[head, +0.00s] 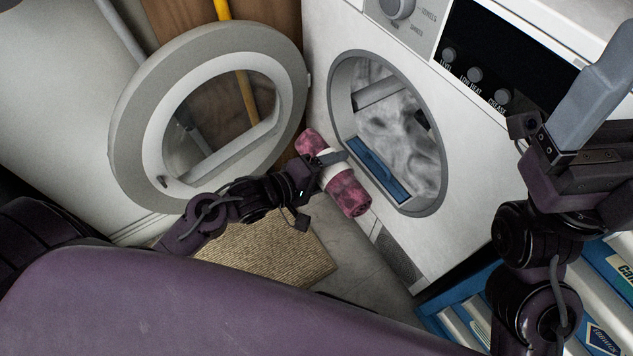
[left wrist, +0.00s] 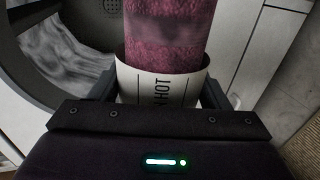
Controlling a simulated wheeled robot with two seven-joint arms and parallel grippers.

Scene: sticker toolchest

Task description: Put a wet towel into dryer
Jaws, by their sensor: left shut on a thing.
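A rolled pink-purple towel (head: 348,190) with a white paper band (head: 330,168) around its middle is in my left gripper (head: 328,166). The gripper is shut on it at the band, in front of the dryer. In the left wrist view the towel (left wrist: 165,35) stands between the fingers, and the band (left wrist: 165,88) shows the letters "HOT". The white dryer (head: 330,45) has its round door (head: 135,115) swung open to the left. Its drum opening (head: 400,130) is right of the towel. My right gripper (head: 600,75) is raised at the right edge; its fingertips are not clear.
A blue strip (head: 378,170) lies along the opening's lower rim. A woven mat (head: 265,250) lies on the floor. Blue and white boxes (head: 600,275) stand at the lower right. A yellow pole (head: 240,85) stands behind the open door. Space between towel and opening looks clear.

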